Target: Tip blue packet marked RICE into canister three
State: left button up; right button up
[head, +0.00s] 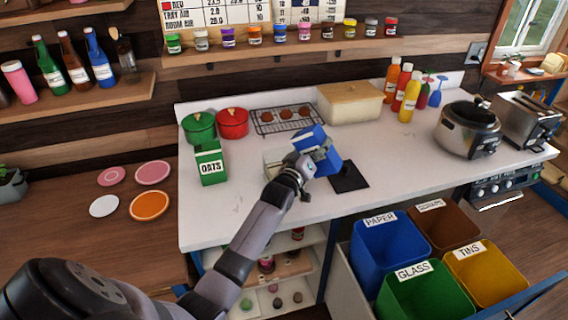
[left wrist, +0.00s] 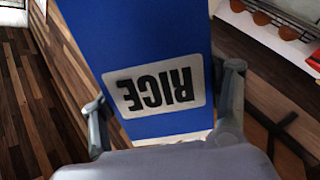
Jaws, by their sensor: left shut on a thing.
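The blue packet marked RICE (left wrist: 150,40) fills the middle of the left wrist view, its label upside down there. My left gripper (left wrist: 165,95) is shut on it, one finger on each side. In the head view the packet (head: 326,160) is tilted and held above the white counter by my left gripper (head: 303,165). A pale, box-like thing (head: 273,160) is partly hidden behind the gripper; I cannot tell whether it is a canister. No canister marked three can be made out. My right gripper is not in view.
A green OATS packet (head: 211,165) stands left of the gripper on the counter (head: 230,210). Behind are green (head: 199,127) and red (head: 232,123) pots, a cooling rack (head: 284,119) and a bread bin (head: 350,103). A dark mat (head: 349,179) lies right. The front counter is clear.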

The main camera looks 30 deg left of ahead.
pick_arm(q)
jog(key=shift+f+n+b, duration=0.2)
jog(key=shift+n+b, duration=0.15)
jog(key=shift+n, duration=0.35)
jog(key=shift+f+n+b, duration=0.5)
jog(key=shift+n+b, duration=0.2)
jog(key=shift+n, duration=0.9)
jog(key=shift+f+b, duration=0.1)
jog(key=shift+b, duration=0.2)
jog(key=shift+a+r+n, duration=0.1)
jog(key=shift+r+n, duration=0.4)
jog(key=shift+n, duration=0.5)
jog(key=shift+s+a+f+n+b, duration=0.1)
jog(key=shift+a+f+n+b, duration=0.15)
jog(key=shift+a+n+b, duration=0.55)
jog(key=shift+a, duration=0.2)
jog(key=shift+r+n+p, duration=0.15)
jog(key=shift+n+p, duration=0.15)
jog(key=shift+p, duration=0.05)
jog(key=shift+a+r+n+p, duration=0.2)
jog(key=shift+r+n+p, duration=0.15)
jog(key=shift+n+p, duration=0.25)
